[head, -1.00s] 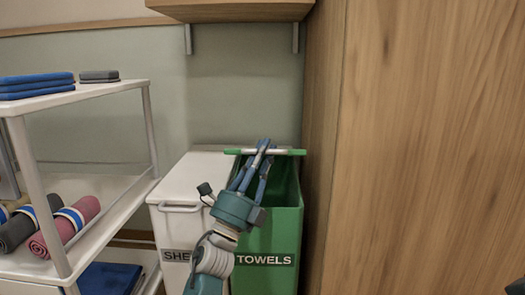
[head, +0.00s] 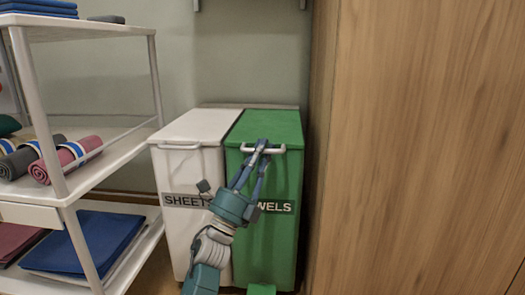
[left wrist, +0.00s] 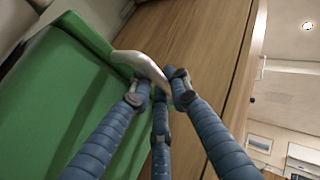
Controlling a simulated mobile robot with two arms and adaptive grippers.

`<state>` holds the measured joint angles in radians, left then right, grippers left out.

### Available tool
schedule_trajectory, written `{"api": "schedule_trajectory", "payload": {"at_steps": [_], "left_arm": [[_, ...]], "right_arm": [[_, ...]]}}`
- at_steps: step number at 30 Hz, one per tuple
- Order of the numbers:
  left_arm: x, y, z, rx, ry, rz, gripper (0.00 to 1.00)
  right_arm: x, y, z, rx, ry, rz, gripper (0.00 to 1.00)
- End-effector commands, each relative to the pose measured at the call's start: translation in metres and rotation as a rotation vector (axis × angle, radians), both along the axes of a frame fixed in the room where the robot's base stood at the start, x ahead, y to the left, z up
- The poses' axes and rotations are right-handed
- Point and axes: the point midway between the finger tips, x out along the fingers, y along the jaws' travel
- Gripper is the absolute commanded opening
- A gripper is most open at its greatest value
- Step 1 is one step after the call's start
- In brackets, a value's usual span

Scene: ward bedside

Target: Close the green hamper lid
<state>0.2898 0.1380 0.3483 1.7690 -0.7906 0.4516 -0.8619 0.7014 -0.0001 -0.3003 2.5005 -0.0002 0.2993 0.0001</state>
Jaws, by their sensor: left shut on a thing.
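The green hamper (head: 272,225) stands beside a white hamper, its label partly hidden by my arm and showing "WELS". Its green lid (head: 268,125) lies flat over the top, with a pale handle bar (head: 277,150) at the front edge. My left gripper (head: 261,147) is shut on this handle. In the left wrist view the fingers of my left gripper (left wrist: 158,88) close around the pale handle (left wrist: 138,64), next to the green lid (left wrist: 65,90). My right gripper is not in view.
The white hamper (head: 184,160) labelled "SHEETS" stands close on the left, lid down. A white shelf rack (head: 110,165) with rolled towels and blue folded cloths is further left. A tall wooden panel (head: 420,150) stands close on the right.

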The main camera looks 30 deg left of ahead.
Motion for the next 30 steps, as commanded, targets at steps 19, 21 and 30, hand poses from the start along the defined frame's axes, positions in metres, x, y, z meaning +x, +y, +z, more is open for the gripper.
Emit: {"api": "schedule_trajectory", "payload": {"at_steps": [19, 21, 30], "left_arm": [[0.003, -0.004, -0.010, 0.002, 0.017, -0.008, 0.35], [0.003, -0.004, -0.010, 0.003, 0.015, -0.007, 0.35], [0.001, -0.004, 0.016, 0.009, 0.007, -0.005, 0.35]], "right_arm": [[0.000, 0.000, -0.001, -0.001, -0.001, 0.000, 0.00], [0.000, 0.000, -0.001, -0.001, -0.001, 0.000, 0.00], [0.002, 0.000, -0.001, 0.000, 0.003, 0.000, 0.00]]}}
